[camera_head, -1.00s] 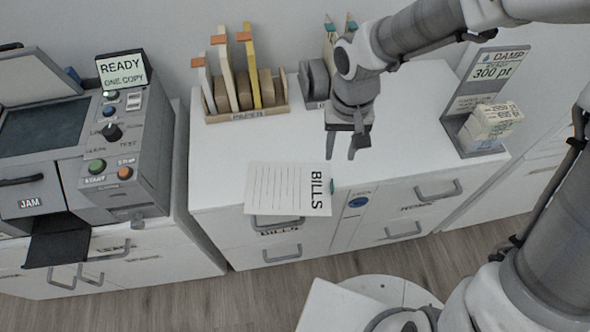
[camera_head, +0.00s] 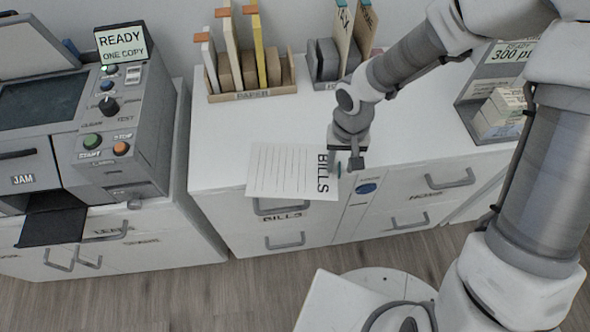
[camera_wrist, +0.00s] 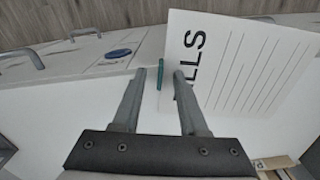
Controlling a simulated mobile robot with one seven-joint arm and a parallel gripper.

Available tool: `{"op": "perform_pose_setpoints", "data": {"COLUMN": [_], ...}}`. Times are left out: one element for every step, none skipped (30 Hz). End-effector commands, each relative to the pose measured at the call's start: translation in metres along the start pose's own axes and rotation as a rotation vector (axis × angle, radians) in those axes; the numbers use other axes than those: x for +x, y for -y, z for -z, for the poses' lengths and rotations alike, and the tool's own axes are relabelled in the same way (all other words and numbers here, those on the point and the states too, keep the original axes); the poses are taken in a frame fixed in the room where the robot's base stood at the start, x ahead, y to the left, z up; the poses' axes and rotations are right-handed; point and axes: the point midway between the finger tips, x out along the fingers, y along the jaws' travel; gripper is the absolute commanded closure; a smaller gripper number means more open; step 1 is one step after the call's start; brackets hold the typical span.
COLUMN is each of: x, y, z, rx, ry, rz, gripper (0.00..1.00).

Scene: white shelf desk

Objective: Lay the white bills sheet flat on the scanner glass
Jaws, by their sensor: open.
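The white bills sheet (camera_head: 275,172) lies on the desk top with its front part sticking out past the front edge, above the drawers. Its BILLS lettering is at its right end, where a small green tab shows in the wrist view (camera_wrist: 160,74). My gripper (camera_head: 347,167) is open at that right end. In the wrist view, its fingers (camera_wrist: 160,78) stand on either side of the tab in the picture; contact cannot be told. The scanner glass (camera_head: 45,100) is a dark panel on the grey machine at left, with its lid (camera_head: 35,45) raised.
A control panel with a READY screen (camera_head: 121,42) stands right of the glass. A paper rack (camera_head: 252,95) and a folder holder (camera_head: 325,65) stand at the back of the desk (camera_head: 225,130). A stand with boxes (camera_head: 498,115) is at right.

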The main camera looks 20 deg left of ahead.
Motion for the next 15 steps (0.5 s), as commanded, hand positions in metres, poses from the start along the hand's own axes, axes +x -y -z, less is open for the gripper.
{"op": "perform_pose_setpoints", "data": {"x": [0.0002, -0.0001, -0.0003, -0.0003, -0.0004, -0.0004, -0.0004, -0.0004, -0.0005, -0.0005, -0.0005, -0.0005, -0.0005, -0.0005, -0.0005], "y": [0.0000, 0.0000, 0.0000, 0.0000, 0.0000, 0.0000, 0.0000, 0.0000, 0.0000, 0.0000, 0.0000, 0.0000, 0.0000, 0.0000, 0.0000], "z": [0.0000, 0.0000, 0.0000, 0.0000, 0.0000, 0.0000, 0.0000, 0.0000, 0.0000, -0.0001, -0.0001, 0.0000, -0.0001, -0.0001, -0.0001], "rx": [-0.001, -0.001, -0.001, 0.000, 0.000, 0.000, 0.000, 0.000, 0.000, 0.000, -0.001, 0.000, 0.000, 0.000, -0.001], "ry": [0.000, 0.000, 0.000, 0.000, 0.000, 0.000, 0.000, 0.000, 0.000, 0.000, 0.000, 0.000, 0.000, 0.000, 0.000], "rz": [0.000, 0.000, 0.000, 0.000, 0.000, 0.000, 0.000, 0.000, 0.000, 0.000, 0.000, 0.000, 0.000, 0.000, 0.000], "gripper": [0.57, 0.57, 0.57, 0.57, 0.57, 0.63, 0.68, 0.74, 0.81, 0.86, 0.92, 0.99, 1.00, 1.00, 1.00]}}
